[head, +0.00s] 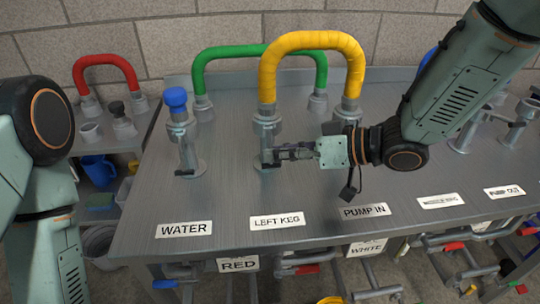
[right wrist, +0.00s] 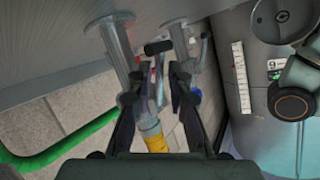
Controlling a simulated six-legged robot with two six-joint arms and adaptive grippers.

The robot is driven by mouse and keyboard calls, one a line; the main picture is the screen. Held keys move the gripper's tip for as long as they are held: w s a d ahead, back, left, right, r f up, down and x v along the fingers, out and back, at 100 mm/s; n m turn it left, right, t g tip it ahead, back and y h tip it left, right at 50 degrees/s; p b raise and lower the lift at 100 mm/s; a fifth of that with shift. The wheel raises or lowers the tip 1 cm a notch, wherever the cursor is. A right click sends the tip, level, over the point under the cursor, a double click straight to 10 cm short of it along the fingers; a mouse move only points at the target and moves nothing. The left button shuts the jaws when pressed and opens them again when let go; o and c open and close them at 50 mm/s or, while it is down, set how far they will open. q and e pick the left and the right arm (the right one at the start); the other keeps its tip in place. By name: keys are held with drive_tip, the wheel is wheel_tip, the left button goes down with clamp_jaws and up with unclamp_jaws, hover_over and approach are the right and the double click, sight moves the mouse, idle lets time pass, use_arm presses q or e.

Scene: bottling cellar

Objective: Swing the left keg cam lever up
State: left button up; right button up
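The left keg post (head: 266,128) stands upright behind the LEFT KEG label (head: 277,221), with one end of the yellow hose (head: 312,41) on top. My right gripper (head: 274,154) reaches in from the right at the lower part of this post and hides part of it, including its cam lever. In the right wrist view its two fingers (right wrist: 154,88) are apart. Thin grey and reddish parts show between them; I cannot tell whether one is the lever. The yellow hose end (right wrist: 156,141) shows below the fingers. My left gripper is out of view; only its arm shows at the left edge.
The water post (head: 184,135) with a blue cap stands left of the left keg post. A green hose (head: 236,51) arches behind. A red hose (head: 104,62) is on a side bench. The metal bench top (head: 225,188) is clear in front of the posts.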

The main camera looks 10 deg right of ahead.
drive_tip(key=shift+b+x, duration=0.3)
drive_tip(key=shift+x, duration=1.05)
drive_tip(key=shift+d+r, duration=0.1)
drive_tip(key=shift+c, duration=0.5)
clamp_jaws()
